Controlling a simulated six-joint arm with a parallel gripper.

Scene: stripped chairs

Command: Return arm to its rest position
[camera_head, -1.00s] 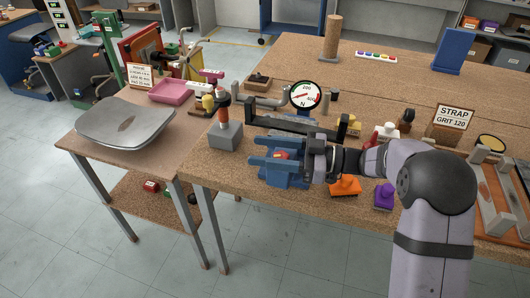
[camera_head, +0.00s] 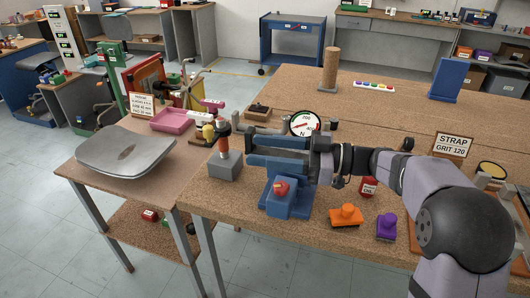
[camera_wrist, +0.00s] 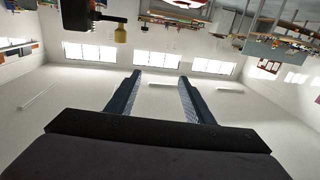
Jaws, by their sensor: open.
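My gripper (camera_head: 252,151) is in the head view, above the workbench, with its two blue fingers pointing left. It is open, and nothing shows between the fingers. In the wrist view the two fingers (camera_wrist: 158,100) stand apart, with the room's wall and windows behind them. My arm reaches in from the right side of the head view. Below the gripper, a blue block-shaped fixture (camera_head: 288,203) with a red piece (camera_head: 282,188) on top sits at the bench's front edge, apart from the fingers.
The workbench (camera_head: 380,110) carries a dial gauge (camera_head: 303,123), an orange stamp-like piece (camera_head: 345,215), a purple one (camera_head: 387,226), a "STRAP GRIT 120" sign (camera_head: 452,145) and a wooden cylinder (camera_head: 330,68). A chair seat (camera_head: 125,152) lies on the side table at left.

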